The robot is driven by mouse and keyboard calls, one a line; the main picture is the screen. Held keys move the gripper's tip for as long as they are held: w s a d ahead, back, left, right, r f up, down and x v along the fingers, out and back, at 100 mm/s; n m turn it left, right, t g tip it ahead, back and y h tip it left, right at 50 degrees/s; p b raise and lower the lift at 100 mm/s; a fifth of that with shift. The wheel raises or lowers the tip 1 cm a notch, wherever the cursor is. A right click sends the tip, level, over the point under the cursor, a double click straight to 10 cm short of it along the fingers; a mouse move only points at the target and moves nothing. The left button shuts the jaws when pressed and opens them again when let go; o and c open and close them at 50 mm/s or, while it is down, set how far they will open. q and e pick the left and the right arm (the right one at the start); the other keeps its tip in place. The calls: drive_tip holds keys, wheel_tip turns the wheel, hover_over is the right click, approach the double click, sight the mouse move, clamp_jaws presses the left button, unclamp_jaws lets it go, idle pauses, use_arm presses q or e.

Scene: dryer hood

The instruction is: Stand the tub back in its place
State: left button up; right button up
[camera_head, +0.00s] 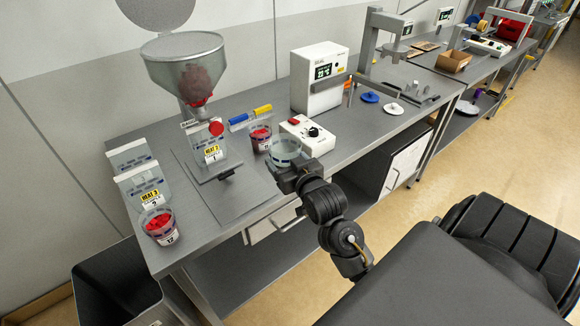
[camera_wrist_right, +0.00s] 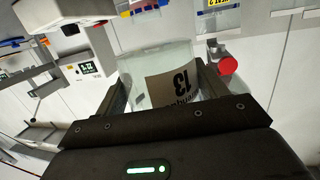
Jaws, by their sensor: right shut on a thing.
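Two other tubs hold red pieces: one (camera_head: 260,138) stands just left of the held tub, and one labelled 12 (camera_head: 159,226) stands at the bench's left front corner. My left gripper is out of view.
A hopper (camera_head: 186,70) stands at the back, above a clear holder marked HEAT 2 (camera_head: 211,148). More marked holders (camera_head: 143,186) stand at the left. The knob box (camera_head: 308,134) and a white display unit (camera_head: 320,75) are to the right. Bare bench (camera_head: 240,200) lies front left.

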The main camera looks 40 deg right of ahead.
drive_tip(key=w+d+f+b, duration=0.8)
drive_tip(key=b, duration=0.1)
drive_tip(key=shift+d+f, duration=0.15)
drive_tip(key=shift+f, duration=0.1)
drive_tip(key=shift+w+d+f+b, duration=0.1)
drive_tip(key=shift+w+b, duration=0.15)
drive_tip(key=shift+b, duration=0.15)
drive_tip(key=shift+w+d, duration=0.1)
drive_tip(key=shift+d, duration=0.05)
drive_tip(key=f+b, duration=0.2)
drive_tip(key=b, duration=0.1)
drive_tip(key=f+b, duration=0.2)
drive_tip(key=shift+w+d, duration=0.25)
drive_tip(key=shift+d, duration=0.05)
drive_tip(key=o, duration=0.8)
drive_tip(key=shift+f, duration=0.1)
drive_tip(key=shift+o, duration=1.7)
drive_tip(key=shift+s+a, duration=0.1)
drive_tip(key=shift+s, duration=0.2)
drive_tip(key=v, duration=1.1)
drive_tip(key=shift+s, duration=0.25)
